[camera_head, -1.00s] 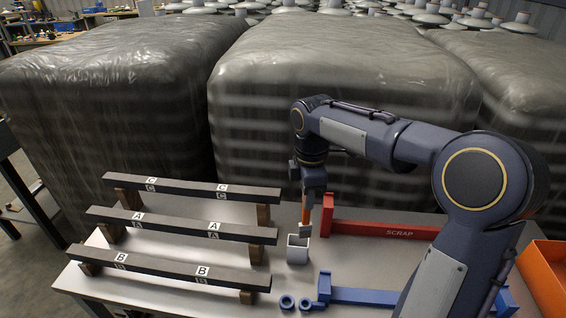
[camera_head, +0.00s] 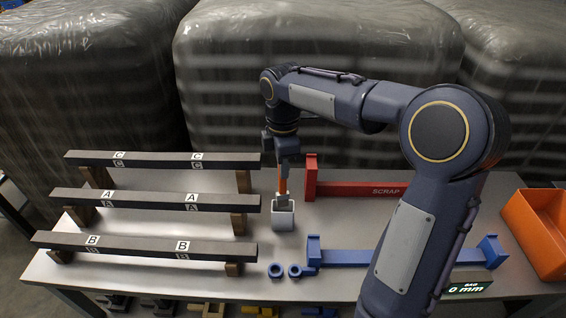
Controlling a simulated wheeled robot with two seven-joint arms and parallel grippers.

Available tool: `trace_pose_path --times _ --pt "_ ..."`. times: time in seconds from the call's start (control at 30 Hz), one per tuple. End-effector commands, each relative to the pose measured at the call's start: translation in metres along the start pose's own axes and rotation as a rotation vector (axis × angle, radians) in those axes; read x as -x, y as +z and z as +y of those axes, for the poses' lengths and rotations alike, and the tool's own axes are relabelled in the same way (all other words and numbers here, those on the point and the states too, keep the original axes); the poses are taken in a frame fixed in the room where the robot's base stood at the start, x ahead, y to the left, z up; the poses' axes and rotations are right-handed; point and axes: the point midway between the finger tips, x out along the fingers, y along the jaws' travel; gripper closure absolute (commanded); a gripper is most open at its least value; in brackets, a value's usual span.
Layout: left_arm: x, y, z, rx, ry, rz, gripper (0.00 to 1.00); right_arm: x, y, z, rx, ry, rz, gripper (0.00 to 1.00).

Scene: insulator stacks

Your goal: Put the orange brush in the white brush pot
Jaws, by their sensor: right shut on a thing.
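The orange brush (camera_head: 282,187) hangs upright, its pale grey lower end down, from my right gripper (camera_head: 284,168). The right gripper is shut on the upper part of its handle. The white brush pot (camera_head: 283,218) stands on the table directly below. The brush's lower end overlaps the pot's mouth; how deep it sits inside I cannot tell. My left gripper is not in view.
Black rails marked A (camera_head: 150,200), B (camera_head: 140,246) and C (camera_head: 150,160) stand on wooden blocks to the left. A red SCRAP bar (camera_head: 350,189) lies right of the pot. Blue rings (camera_head: 276,270) and a blue holder (camera_head: 355,258) lie in front. An orange bin (camera_head: 535,235) stands far right.

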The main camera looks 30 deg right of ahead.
Motion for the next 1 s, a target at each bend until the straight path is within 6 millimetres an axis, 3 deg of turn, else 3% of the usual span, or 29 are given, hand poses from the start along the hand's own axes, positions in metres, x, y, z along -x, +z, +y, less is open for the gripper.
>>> trace_pose_path --times 0.43,0.87,0.9,1.0 --pt "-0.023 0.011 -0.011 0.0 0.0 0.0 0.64 -0.046 0.0 0.0 -0.001 0.0 0.0 1.0" --pt "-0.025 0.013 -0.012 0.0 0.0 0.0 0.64 -0.053 0.0 0.0 -0.001 0.001 0.0 1.0" --pt "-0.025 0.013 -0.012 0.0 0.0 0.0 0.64 -0.053 0.0 0.0 -0.001 0.001 0.0 0.85" --pt "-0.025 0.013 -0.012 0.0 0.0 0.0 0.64 -0.053 0.0 0.0 0.0 0.001 0.0 0.72"
